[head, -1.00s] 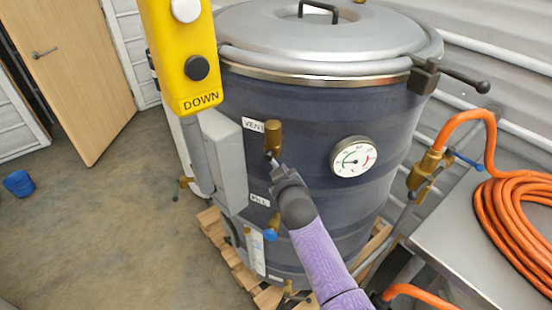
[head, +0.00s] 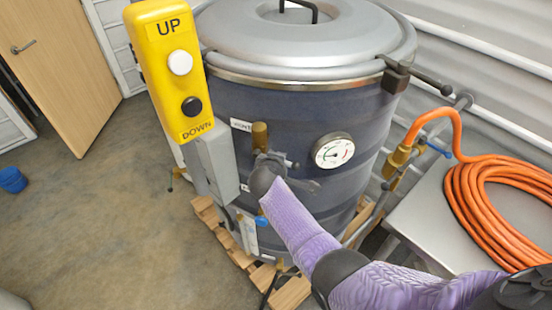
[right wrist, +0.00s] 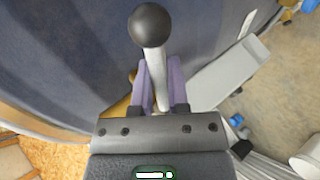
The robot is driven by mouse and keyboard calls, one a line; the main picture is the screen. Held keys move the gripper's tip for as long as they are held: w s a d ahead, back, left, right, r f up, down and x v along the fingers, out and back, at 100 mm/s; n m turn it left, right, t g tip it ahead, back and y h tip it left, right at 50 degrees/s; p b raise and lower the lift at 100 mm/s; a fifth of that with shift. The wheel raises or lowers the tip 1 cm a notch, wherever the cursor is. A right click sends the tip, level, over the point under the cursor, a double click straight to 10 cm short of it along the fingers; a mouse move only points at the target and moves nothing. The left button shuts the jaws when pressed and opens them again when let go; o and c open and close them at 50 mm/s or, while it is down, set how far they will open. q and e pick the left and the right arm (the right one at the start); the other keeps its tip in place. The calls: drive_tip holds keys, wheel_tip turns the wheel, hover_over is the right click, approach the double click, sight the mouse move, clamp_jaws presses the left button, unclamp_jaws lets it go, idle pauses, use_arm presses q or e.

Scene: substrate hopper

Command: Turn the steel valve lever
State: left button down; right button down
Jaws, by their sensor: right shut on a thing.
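The steel valve lever (right wrist: 156,78) shows in the right wrist view as a light metal rod with a black ball knob at its end. My right gripper (right wrist: 160,80) has its purple fingers on both sides of the rod and is shut on it below the knob. Part of the brass valve body shows behind the left finger. In the head view the brass valve (head: 260,136) is on the dark hopper beside the "VENT" label, and my right gripper (head: 272,160) is just below it, hiding most of the lever. My left gripper is not in view.
The hopper (head: 290,120) has a round gauge (head: 333,151) right of the valve. A yellow UP/DOWN pendant (head: 170,70) stands on the left. A blue-handled tap (head: 261,221) is below my gripper. An orange hose (head: 470,200) lies coiled on the right bench.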

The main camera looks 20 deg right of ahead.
drive_tip(key=shift+r+n+g+h, duration=0.4)
idle(0.4)
drive_tip(key=c, duration=0.6)
unclamp_jaws()
drive_tip(key=shift+c, duration=0.2)
drive_tip(key=shift+p, duration=0.3)
drive_tip(key=shift+s+a+r, duration=0.2)
drive_tip(key=shift+s+r, duration=0.05)
drive_tip(key=shift+r, duration=0.05)
drive_tip(key=p+v, duration=0.3)
drive_tip(key=v, duration=0.6)
drive_tip(key=shift+s+f, duration=0.1)
drive_tip(key=shift+f, duration=0.1)
